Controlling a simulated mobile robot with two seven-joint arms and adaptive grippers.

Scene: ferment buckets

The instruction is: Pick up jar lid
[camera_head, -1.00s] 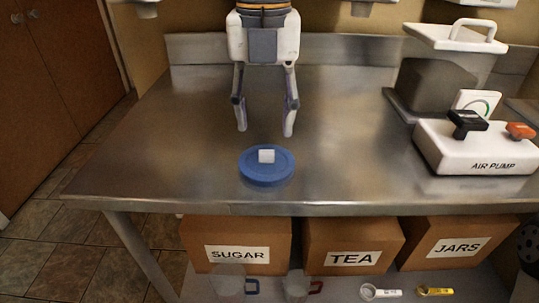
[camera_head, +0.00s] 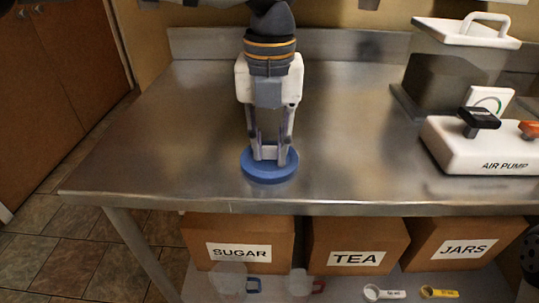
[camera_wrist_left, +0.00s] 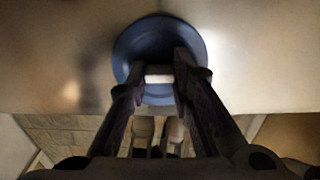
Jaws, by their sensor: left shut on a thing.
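The blue round jar lid (camera_head: 270,174) has a white block-shaped knob on top and lies on the steel table near its front edge. In the left wrist view the lid (camera_wrist_left: 129,48) fills the upper middle, with the white knob (camera_wrist_left: 159,79) between the fingers. My left gripper (camera_head: 269,160) points down over the lid, shut on the knob. Its fingertips partly hide the knob in the head view. The lid appears to rest on the table; I cannot tell if there is a gap under it. My right gripper does not show.
A white air pump (camera_head: 485,147) with black and orange knobs stands on the right of the steel table (camera_head: 150,150). A container with a white handled lid (camera_head: 466,33) is behind it. Cardboard boxes (camera_head: 240,232) sit on a shelf below. The table's left side is clear.

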